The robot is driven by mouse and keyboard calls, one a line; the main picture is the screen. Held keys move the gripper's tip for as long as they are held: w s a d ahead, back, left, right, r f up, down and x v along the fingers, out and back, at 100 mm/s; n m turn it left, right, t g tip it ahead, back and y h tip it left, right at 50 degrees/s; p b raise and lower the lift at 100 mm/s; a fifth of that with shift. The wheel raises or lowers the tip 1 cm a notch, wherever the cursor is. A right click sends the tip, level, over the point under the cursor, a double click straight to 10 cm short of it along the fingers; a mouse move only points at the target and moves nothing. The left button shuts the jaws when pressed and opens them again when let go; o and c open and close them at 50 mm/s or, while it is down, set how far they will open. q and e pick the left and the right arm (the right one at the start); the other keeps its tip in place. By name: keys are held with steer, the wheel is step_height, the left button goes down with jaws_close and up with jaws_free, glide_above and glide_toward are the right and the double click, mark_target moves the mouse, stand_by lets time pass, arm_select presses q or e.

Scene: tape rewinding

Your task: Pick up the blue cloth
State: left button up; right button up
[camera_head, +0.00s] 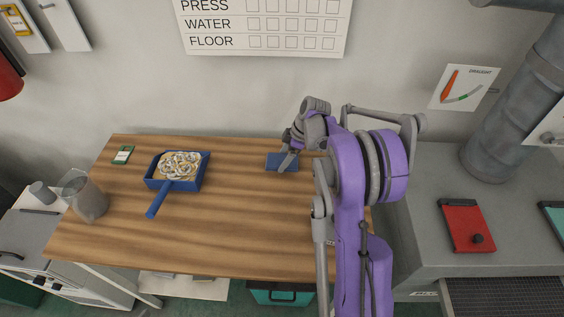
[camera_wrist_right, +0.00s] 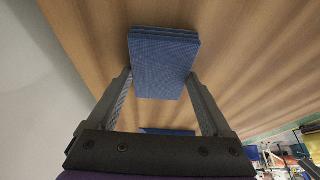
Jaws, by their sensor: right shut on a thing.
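The blue cloth (camera_head: 277,162) is at the back of the wooden table, right of its middle. In the right wrist view the cloth (camera_wrist_right: 163,60) is a folded, layered blue block between the two fingers. My right gripper (camera_head: 287,160) is shut on it, with a finger against each side; the fingers also show in the right wrist view (camera_wrist_right: 159,76). My purple right arm hides the table's right part. I cannot tell whether the cloth touches the table. My left gripper is not in view.
A blue dustpan (camera_head: 157,184) holding pale curly shavings lies left on the table (camera_head: 230,240). A green-and-white small item (camera_head: 122,154) and a clear cup (camera_head: 86,197) are farther left. A red board (camera_head: 466,225) lies on the grey bench at right. The table's front middle is clear.

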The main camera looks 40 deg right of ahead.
step_height(320, 180, up, 10)
steer(key=o, duration=0.8)
steer(key=shift+c, duration=0.2)
steer(key=c, duration=0.6)
steer(key=shift+s, duration=0.15)
